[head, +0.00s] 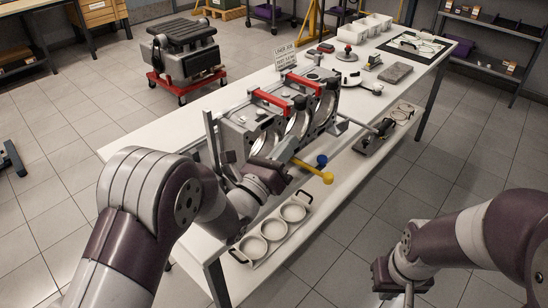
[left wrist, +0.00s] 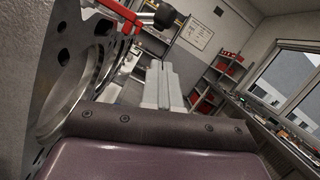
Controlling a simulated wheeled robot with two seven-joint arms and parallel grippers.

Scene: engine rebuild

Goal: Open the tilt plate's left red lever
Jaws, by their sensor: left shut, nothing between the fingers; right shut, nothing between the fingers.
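The tilt plate (head: 238,132) is a grey metal fixture with large round bores on the white table. Its left red lever (head: 270,102) lies along the top, and a second red lever (head: 304,83) is to its right. My right gripper (head: 407,290) is shut and empty at the lower right, away from the table.
A yellow-knobbed handle (head: 327,178) and a blue knob (head: 321,160) stick out close to the left gripper. A tray with round rings (head: 293,211) lies at the table's near side. Tools and a sign (head: 285,57) stand further back. The table's left end (head: 140,132) is clear.

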